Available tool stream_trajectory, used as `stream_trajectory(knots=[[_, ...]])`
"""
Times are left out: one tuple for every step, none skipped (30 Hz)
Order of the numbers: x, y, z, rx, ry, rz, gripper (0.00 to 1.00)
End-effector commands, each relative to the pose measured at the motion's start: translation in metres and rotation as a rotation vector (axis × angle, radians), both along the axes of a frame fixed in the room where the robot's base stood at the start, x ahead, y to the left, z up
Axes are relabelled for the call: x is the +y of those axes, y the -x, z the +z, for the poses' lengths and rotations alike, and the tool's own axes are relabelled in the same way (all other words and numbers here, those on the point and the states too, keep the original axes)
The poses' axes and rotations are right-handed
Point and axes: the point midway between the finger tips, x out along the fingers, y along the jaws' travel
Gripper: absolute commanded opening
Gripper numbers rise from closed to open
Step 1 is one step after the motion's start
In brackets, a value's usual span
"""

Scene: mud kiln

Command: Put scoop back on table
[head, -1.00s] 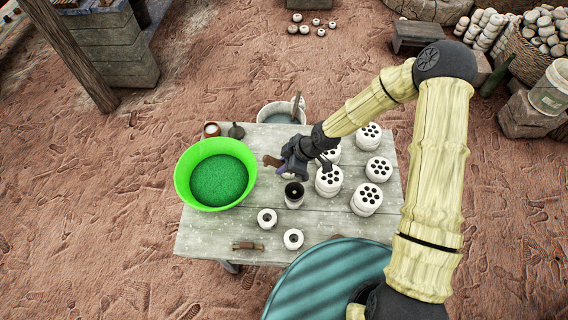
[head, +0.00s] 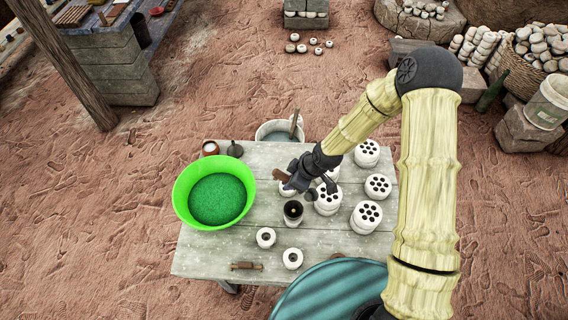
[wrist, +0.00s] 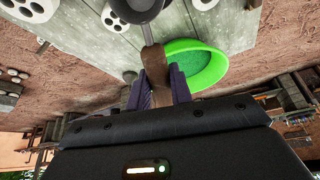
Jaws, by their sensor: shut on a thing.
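The scoop's brown handle (wrist: 154,60) is between the dark purple fingers of my gripper (wrist: 158,88) in the wrist view. A grey metal part of the scoop (wrist: 126,8) shows at the top edge, partly cut off. In the head view the brown handle end (head: 280,175) sticks out to the left of my gripper (head: 297,184), which is over the middle of the grey wooden table (head: 208,256). I cannot tell how high the scoop is above the table.
A green bowl of green grains (head: 182,211) stands left of the gripper. Several white pieces with holes (head: 366,214) crowd the right. The table's front left is mostly clear, with a small brown tool (head: 247,266).

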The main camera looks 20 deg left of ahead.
Motion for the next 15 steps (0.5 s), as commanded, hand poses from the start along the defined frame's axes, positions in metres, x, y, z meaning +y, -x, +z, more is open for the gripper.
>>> stream_trajectory(knots=[[-0.016,-0.008,-0.009,0.0,0.004,-0.106,0.03],[-0.027,-0.013,-0.014,0.001,0.005,-0.182,0.03],[-0.042,-0.021,-0.02,0.001,0.005,-0.285,0.03],[-0.054,-0.027,-0.024,0.0,0.005,-0.365,0.03],[-0.067,-0.032,-0.028,0.0,0.005,-0.445,0.03],[-0.084,-0.039,-0.033,0.001,0.004,-0.548,0.03],[-0.097,-0.044,-0.036,0.0,0.004,-0.624,0.03],[-0.11,-0.048,-0.04,-0.001,0.004,-0.7,0.03],[-0.128,-0.052,-0.044,-0.001,0.003,-0.798,0.03],[-0.142,-0.056,-0.047,-0.001,0.003,-0.87,0.03],[-0.156,-0.058,-0.05,-0.002,0.004,-0.941,0.03],[-0.175,-0.061,-0.054,-0.001,0.003,-1.032,0.03],[-0.189,-0.062,-0.057,-0.001,0.003,-1.1,0.03],[-0.202,-0.063,-0.059,0.0,0.003,-1.16,0.03],[-0.218,-0.064,-0.061,-0.002,0.003,-1.237,0.03]])
